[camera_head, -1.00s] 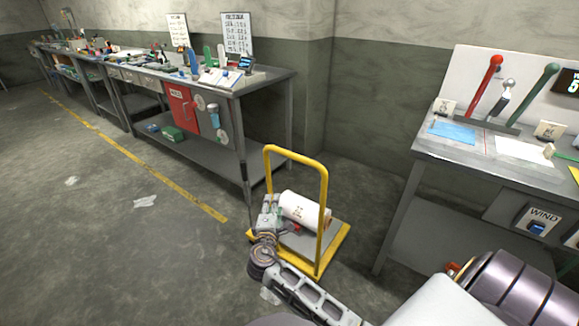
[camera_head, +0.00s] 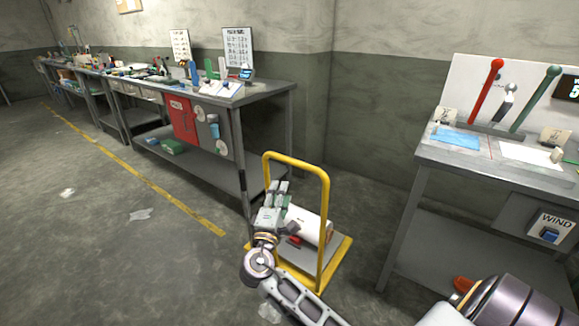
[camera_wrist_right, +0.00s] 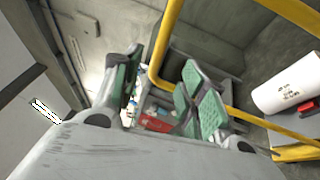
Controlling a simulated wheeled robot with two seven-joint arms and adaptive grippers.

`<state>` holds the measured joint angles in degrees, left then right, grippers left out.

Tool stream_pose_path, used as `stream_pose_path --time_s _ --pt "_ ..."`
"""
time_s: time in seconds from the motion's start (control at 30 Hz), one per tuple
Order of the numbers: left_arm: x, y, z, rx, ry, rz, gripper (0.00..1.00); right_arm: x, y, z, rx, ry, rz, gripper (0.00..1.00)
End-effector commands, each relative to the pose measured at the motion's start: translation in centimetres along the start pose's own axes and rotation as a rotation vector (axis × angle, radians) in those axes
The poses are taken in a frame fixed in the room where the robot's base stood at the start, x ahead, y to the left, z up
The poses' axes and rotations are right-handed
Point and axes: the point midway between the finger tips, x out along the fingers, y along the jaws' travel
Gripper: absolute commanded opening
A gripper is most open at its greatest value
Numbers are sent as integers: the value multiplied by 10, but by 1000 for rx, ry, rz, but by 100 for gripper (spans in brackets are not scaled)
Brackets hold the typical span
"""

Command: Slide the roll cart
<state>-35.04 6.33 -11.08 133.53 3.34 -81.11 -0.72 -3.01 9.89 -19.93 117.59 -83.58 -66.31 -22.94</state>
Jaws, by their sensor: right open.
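The roll cart has a yellow hooped handle (camera_head: 325,215) and a grey deck with a yellow rim (camera_head: 335,268). It stands on the floor between two benches. A white roll (camera_head: 312,226) lies on its deck beside a small red part (camera_head: 294,241). My right gripper (camera_head: 279,188) is at the near left side of the handle, fingers up. In the right wrist view my right gripper (camera_wrist_right: 160,95) is open, with green pads apart. The yellow handle bar (camera_wrist_right: 166,40) shows beyond and between the fingers, and the roll (camera_wrist_right: 288,84) is at right. Contact cannot be told. My left gripper is not in view.
A long bench (camera_head: 262,92) with tools and a red panel (camera_head: 183,120) runs along the left wall. A right bench (camera_head: 470,160) carries red and green levers and a WIND panel (camera_head: 541,226). Open floor with a yellow line (camera_head: 150,183) lies at left.

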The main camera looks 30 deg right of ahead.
Motion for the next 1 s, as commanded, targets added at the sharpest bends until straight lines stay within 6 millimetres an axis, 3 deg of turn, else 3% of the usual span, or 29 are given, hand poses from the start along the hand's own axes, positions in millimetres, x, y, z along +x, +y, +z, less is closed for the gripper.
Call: stream_pose_path --time_s 0.37,1.0 --pt "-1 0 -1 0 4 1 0 19 0 0 -1 -1 2 42" --pt "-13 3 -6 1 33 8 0 98 -1 0 -1 -1 1 42"
